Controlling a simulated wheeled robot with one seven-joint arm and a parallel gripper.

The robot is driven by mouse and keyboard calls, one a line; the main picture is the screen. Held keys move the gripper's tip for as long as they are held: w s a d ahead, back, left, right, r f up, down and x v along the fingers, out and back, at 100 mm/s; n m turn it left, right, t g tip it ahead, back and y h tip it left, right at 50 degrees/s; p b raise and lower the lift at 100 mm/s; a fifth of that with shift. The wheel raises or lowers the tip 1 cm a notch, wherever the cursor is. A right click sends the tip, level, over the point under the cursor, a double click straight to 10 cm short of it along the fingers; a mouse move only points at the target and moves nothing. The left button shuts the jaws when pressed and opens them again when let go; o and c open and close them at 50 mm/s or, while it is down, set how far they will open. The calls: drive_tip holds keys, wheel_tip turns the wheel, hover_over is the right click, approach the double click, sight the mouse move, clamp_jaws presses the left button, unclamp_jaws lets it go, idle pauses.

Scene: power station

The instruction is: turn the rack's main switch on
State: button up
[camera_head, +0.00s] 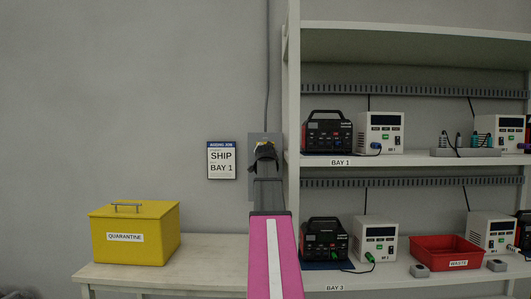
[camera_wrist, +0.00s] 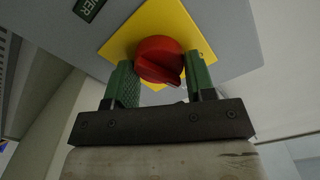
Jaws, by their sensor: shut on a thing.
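The main switch is a red rotary knob (camera_wrist: 160,58) on a yellow plate (camera_wrist: 205,45), fixed to a grey box on the wall. My gripper (camera_wrist: 161,72) has one green finger on each side of the knob and is shut on it. In the head view my gripper (camera_head: 264,155) is in front of the grey switch box (camera_head: 252,186), beside the rack's left post. It hides the knob there, and only a little yellow shows. I cannot tell from the views whether the switch is on or off. A partly cut-off dark label (camera_wrist: 89,8) sits above the plate.
The rack (camera_head: 292,120) stands right of the switch, with black and white power units on its shelves and a red waste bin (camera_head: 445,251). A yellow quarantine box (camera_head: 135,234) stands on the table (camera_head: 185,277) at left. A sign (camera_head: 221,160) hangs on the wall.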

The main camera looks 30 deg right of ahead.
drive_tip(key=m, duration=0.6)
drive_tip(key=shift+d+f+m, duration=0.1)
drive_tip(key=shift+m, duration=0.2)
drive_tip(key=m, duration=0.5)
drive_tip(key=shift+f, duration=0.15)
drive_tip(key=shift+m, duration=0.4)
drive_tip(key=o, duration=0.9)
drive_tip(key=shift+s, duration=0.15)
drive_tip(key=v, duration=1)
drive_tip(key=shift+s+a, duration=0.25)
drive_tip(key=shift+s, duration=0.1)
